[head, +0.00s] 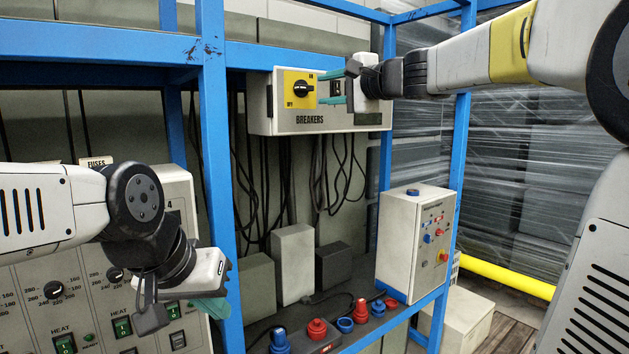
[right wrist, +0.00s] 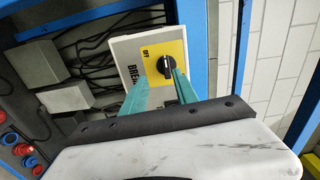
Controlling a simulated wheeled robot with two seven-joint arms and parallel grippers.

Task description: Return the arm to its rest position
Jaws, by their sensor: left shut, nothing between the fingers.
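My right gripper (head: 320,88) reaches in from the right in front of the breaker box (head: 320,122). Its two teal fingers are apart and empty, and they point left toward the black rotary switch (head: 302,89) on its yellow plate. The right wrist view shows the open fingers (right wrist: 158,90) with the switch (right wrist: 164,66) just beyond their tips; I cannot tell whether they touch the box. My left gripper (head: 212,307) hangs at the lower left in front of the control panel, fingers shut with nothing visible between them.
Blue rack posts (head: 213,150) stand close to both arms. A control panel with dials and green switches (head: 122,327) is behind the left arm. A grey button box (head: 412,243) and red and blue plugs (head: 317,329) sit on the lower shelf. A yellow rail (head: 508,278) runs at right.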

